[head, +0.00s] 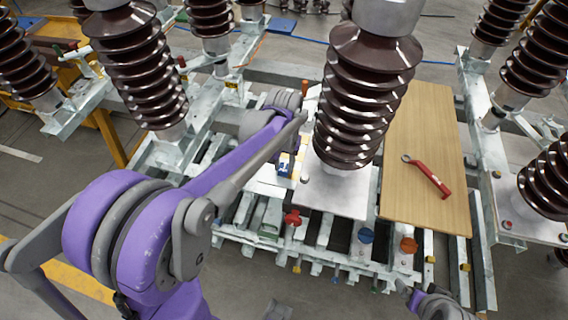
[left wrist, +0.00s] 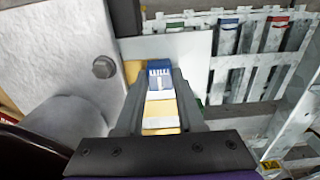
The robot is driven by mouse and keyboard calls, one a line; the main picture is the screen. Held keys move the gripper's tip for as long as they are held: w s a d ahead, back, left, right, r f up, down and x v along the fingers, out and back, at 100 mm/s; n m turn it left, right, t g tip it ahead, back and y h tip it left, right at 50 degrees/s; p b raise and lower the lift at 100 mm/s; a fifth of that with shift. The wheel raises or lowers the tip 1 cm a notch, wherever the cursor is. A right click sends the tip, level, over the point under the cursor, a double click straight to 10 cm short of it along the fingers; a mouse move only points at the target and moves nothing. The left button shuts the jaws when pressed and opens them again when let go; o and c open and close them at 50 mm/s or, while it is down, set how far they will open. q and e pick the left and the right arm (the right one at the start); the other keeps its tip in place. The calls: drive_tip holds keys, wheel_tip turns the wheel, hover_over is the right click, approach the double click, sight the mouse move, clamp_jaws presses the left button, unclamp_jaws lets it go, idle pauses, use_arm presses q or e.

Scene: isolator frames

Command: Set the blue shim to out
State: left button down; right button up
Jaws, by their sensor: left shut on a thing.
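The blue shim (left wrist: 160,76), a small block with a blue face and white marks, sits between the fingers of my left gripper (left wrist: 157,100) in the left wrist view. White and yellow bands show below its blue face. In the head view, the blue shim (head: 284,169) is a small blue patch beside the white plate under the central insulator. My left gripper (head: 287,158) is shut on it there, partly hidden by its own arm. Whether the shim touches the plate edge I cannot tell. Part of my right gripper (head: 436,304) shows at the bottom edge; its fingers are unclear.
A brown ribbed insulator (head: 362,95) stands close right of my left gripper. A wooden board (head: 425,120) carries a red-handled tool (head: 432,179). A bolt head (left wrist: 104,67) stands nearby.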

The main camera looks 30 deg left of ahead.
use_arm(q)
drive_tip(key=shift+a, duration=0.1)
drive_tip(key=a, duration=0.2)
drive_tip(key=s+a, duration=0.1)
drive_tip(key=a, duration=0.1)
drive_tip(key=shift+a, duration=0.25)
drive_tip(key=c, duration=0.9)
unclamp_jaws()
drive_tip(key=o, duration=0.4)
drive_tip(key=shift+a, duration=0.15)
wheel_tip(320, 180, up, 11)
drive_tip(key=shift+f+p, duration=0.1)
drive_tip(key=shift+p, duration=0.2)
